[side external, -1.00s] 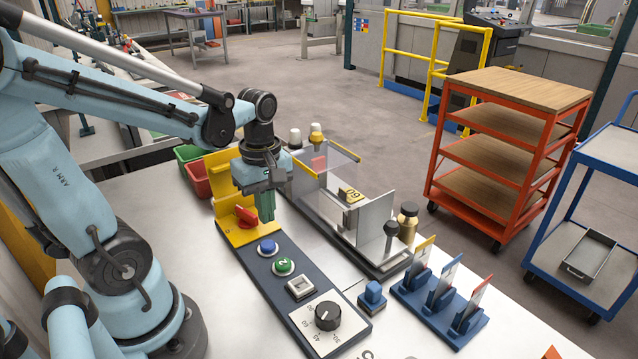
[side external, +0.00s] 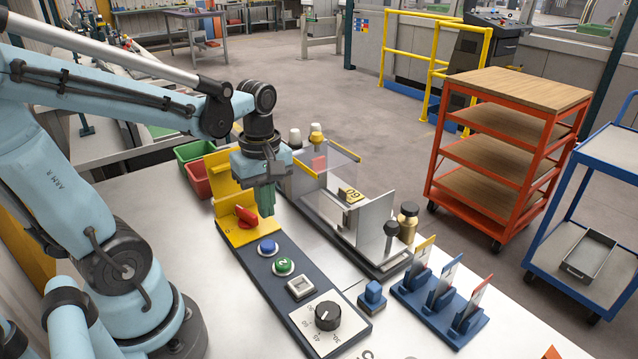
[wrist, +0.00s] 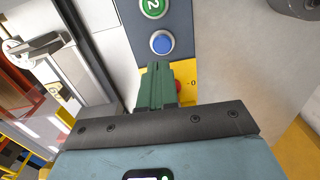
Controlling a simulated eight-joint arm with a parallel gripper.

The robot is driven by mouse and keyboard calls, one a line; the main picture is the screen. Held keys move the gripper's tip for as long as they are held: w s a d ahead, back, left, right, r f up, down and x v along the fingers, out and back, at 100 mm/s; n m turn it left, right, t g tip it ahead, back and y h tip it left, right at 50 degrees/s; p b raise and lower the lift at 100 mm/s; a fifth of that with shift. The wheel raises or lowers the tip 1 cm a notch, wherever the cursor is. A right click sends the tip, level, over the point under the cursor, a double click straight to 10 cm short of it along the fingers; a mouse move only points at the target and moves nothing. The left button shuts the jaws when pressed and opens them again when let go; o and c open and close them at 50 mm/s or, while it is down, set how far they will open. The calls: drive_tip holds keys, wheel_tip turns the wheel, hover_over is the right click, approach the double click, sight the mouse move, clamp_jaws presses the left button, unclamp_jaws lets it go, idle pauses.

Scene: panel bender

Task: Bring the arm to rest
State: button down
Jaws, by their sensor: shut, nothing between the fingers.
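My gripper (side external: 265,201) hangs pointing down above the far end of the control panel (side external: 299,309), near the red rotary switch (side external: 247,216) on its yellow plate. Its green fingers are shut with nothing between them. In the wrist view the shut fingers (wrist: 157,77) partly cover the red switch (wrist: 178,87). The blue button (wrist: 162,43) and the green button (wrist: 153,6) show beyond the fingertips. In the side view I see a gap between the fingertips and the blue button (side external: 267,247).
A fixture with a clear guard (side external: 327,157) and an upright metal plate (side external: 376,215) stands right of my gripper. A brass bottle (side external: 407,222), a blue card rack (side external: 440,300) and a blue block (side external: 372,297) are nearer right. Red and green bins (side external: 196,178) sit behind left. The left tabletop is clear.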

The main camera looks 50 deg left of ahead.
drive_tip(key=w+d+r+m+t, duration=0.1)
drive_tip(key=w+d+m+t, duration=0.1)
drive_tip(key=m, duration=0.7)
drive_tip(key=w+d+r+m+t, duration=0.2)
drive_tip(key=d+m+t, duration=0.3)
drive_tip(key=m, duration=0.3)
drive_tip(key=shift+d+r+m, duration=0.25)
drive_tip(key=shift+d+m, duration=0.1)
drive_tip(key=shift+m, duration=0.05)
